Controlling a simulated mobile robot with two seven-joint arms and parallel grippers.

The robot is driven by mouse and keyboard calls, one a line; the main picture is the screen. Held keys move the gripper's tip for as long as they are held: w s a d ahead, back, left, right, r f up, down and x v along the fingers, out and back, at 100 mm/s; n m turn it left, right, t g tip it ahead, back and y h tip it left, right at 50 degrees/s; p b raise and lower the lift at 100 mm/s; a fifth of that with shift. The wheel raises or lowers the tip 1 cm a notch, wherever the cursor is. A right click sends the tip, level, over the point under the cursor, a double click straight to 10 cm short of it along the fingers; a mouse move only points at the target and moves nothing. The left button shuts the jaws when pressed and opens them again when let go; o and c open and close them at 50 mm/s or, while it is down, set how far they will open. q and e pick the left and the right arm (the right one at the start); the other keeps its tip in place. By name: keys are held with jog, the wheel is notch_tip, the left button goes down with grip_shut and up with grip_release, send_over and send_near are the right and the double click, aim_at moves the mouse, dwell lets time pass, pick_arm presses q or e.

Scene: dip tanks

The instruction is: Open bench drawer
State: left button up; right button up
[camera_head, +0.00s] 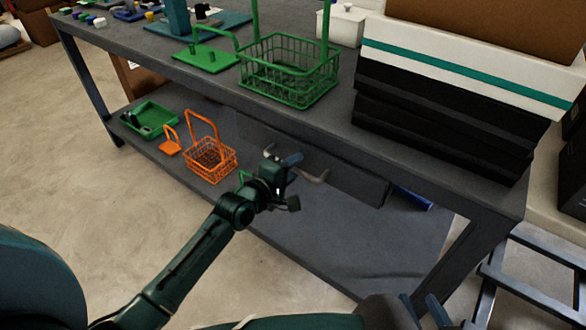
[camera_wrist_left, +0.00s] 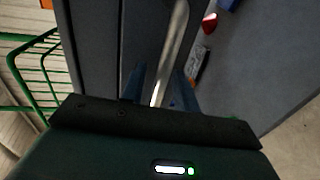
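The bench drawer (camera_head: 345,178) is a dark grey box front under the bench top, with a pale bar handle (camera_head: 316,178). It looks flush or nearly so; I cannot tell exactly how far out it is. My left gripper (camera_head: 297,166) is at the handle's left part. In the left wrist view, the silver handle bar (camera_wrist_left: 174,45) runs between the two blue fingers of my left gripper (camera_wrist_left: 161,88). The fingers stand apart, with slim gaps beside the bar. My right gripper (camera_head: 425,312) is low in the head view, fingers apart and empty, away from the drawer.
The bench top (camera_head: 200,75) holds a green basket (camera_head: 290,70) and a stack of black trays (camera_head: 440,120). The lower shelf (camera_head: 340,250) holds an orange basket (camera_head: 209,160), a green tray (camera_head: 150,120) and a blue cylinder (camera_head: 412,200). The floor in front is clear.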

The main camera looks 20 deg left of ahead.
pick_arm(q)
grip_shut()
dwell(0.3)
dwell(0.3)
